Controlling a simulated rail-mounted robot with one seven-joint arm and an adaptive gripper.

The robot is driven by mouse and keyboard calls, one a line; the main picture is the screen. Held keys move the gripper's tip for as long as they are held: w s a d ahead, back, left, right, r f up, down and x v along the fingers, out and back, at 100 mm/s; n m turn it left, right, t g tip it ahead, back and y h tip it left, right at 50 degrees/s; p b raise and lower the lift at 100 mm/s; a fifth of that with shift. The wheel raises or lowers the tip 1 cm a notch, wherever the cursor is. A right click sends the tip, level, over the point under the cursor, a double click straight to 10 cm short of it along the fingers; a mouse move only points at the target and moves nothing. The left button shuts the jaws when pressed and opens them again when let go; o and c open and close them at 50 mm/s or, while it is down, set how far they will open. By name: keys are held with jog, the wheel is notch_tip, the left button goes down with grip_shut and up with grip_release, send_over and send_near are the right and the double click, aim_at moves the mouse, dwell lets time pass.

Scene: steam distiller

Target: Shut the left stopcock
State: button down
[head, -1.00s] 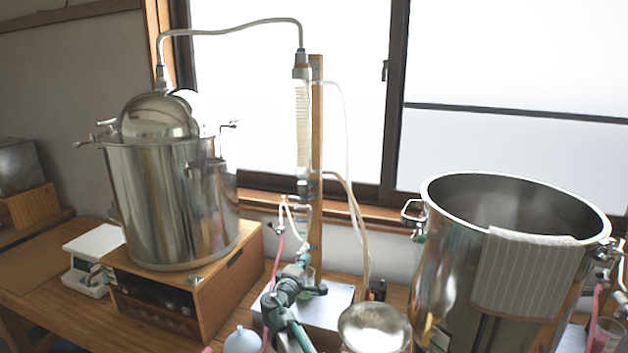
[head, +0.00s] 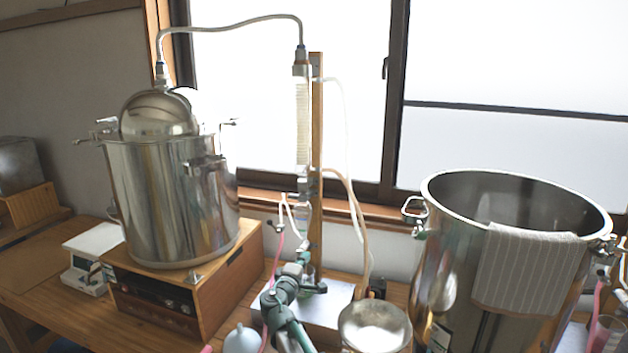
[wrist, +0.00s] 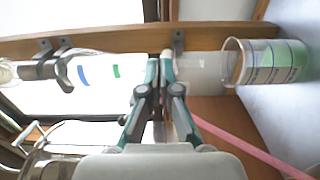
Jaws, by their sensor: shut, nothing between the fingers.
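My gripper (head: 305,256) is shut and empty, in front of the lower end of the glass tube on the wooden stand. In the wrist view my gripper (wrist: 158,68) has its teal fingertips together at the clear glass tube (wrist: 200,68); I cannot tell if they touch it. A small fitting with a short lever (head: 270,226) tops the pink hose left of the stand, left of and above my gripper. It may be the left stopcock, but it is too small to make out its handle position. Any stopcock behind my fingers is hidden.
A beaker of green liquid (wrist: 275,62) stands below the tube. The pink hose (wrist: 245,138) runs close beside my fingers. A steel still (head: 170,205) stands left and a large open pot (head: 455,270) right. A metal bowl (head: 374,326) is in front.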

jog(key=shift+d+f+b, duration=0.1)
jog(key=shift+f+b, duration=0.55)
jog(key=shift+b, duration=1.25)
jog(key=shift+f+b, duration=0.55)
jog(key=shift+b, duration=1.45)
jog(key=shift+f, duration=0.1)
jog(key=b+v, duration=0.2)
jog(key=v, duration=0.4)
jog(key=shift+d, duration=0.2)
jog(key=shift+s, duration=0.1)
